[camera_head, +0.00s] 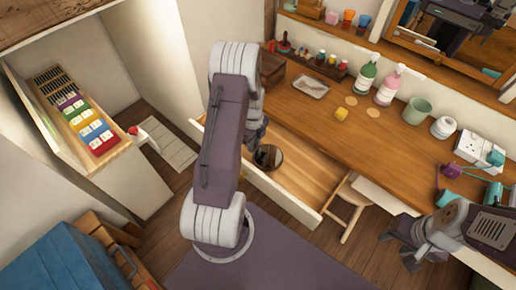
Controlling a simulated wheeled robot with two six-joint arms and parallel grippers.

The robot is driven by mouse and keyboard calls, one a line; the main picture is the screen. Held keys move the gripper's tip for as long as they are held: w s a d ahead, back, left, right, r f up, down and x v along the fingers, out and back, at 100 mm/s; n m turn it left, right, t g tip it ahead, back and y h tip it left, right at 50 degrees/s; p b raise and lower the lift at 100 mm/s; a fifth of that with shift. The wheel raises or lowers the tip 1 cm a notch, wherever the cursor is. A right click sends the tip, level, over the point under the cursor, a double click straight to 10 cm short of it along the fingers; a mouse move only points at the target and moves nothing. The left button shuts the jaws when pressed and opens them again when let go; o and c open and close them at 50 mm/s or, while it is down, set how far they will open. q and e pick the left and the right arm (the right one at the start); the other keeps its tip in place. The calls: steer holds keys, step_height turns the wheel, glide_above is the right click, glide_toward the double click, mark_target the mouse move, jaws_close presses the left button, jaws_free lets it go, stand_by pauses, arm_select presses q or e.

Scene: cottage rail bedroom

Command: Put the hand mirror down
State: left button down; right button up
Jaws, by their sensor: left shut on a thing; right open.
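The hand mirror (268,157) shows as a dark round disc at the left end of an open wooden drawer (315,178) under the long table. My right gripper (398,250) is open and empty at the lower right, in front of the table.
A wooden stool (348,207) stands by the drawer's right end. The drawer's middle is clear.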

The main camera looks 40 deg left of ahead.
arm_select(q)
steer(key=shift+d+f, duration=0.1)
steer(key=shift+f, duration=0.25)
step_height(320, 180, down, 3)
steer(key=shift+r+b, duration=0.1)
steer(key=shift+b, duration=0.25)
steer(key=shift+f, duration=0.2)
steer(key=c, duration=1.2)
jaws_free()
